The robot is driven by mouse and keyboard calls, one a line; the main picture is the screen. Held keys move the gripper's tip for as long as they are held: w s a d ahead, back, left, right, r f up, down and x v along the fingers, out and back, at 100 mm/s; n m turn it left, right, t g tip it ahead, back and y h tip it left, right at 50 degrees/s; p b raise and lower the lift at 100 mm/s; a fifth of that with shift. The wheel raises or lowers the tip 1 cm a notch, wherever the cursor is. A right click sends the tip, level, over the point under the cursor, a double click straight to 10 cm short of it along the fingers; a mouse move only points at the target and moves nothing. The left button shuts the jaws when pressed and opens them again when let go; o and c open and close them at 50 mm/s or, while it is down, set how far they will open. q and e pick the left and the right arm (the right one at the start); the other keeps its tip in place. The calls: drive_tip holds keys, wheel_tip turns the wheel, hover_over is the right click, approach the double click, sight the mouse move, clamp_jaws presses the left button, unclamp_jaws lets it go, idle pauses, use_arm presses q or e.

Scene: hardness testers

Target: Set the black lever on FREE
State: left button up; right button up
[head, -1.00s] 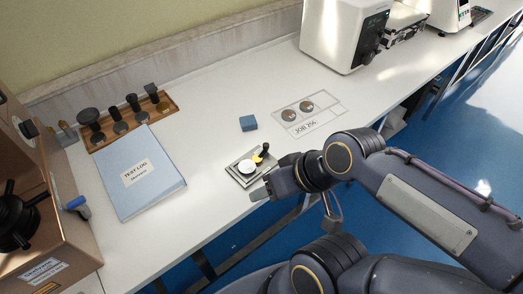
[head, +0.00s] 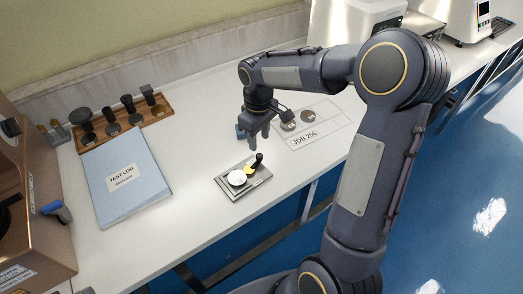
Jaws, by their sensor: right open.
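A small grey metal plate (head: 262,182) lies near the front edge of the bench, with a white disc (head: 237,177) and a yellow piece (head: 249,170) on it. A black lever (head: 257,160) with a rounded end sticks up at its back right. I cannot read any FREE marking. My right gripper (head: 255,138) is open and empty, pointing down just behind the lever and apart from it. My left gripper is not in view.
A clear JOB 256 sheet (head: 327,130) with round samples lies to the right. A blue test log (head: 125,178) and a wooden rack (head: 160,115) are left. Bench around the plate is clear.

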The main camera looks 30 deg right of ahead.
sight(260, 155)
wheel_tip(260, 155, down, 6)
drive_tip(key=shift+f, duration=0.2)
clamp_jaws()
idle(0.4)
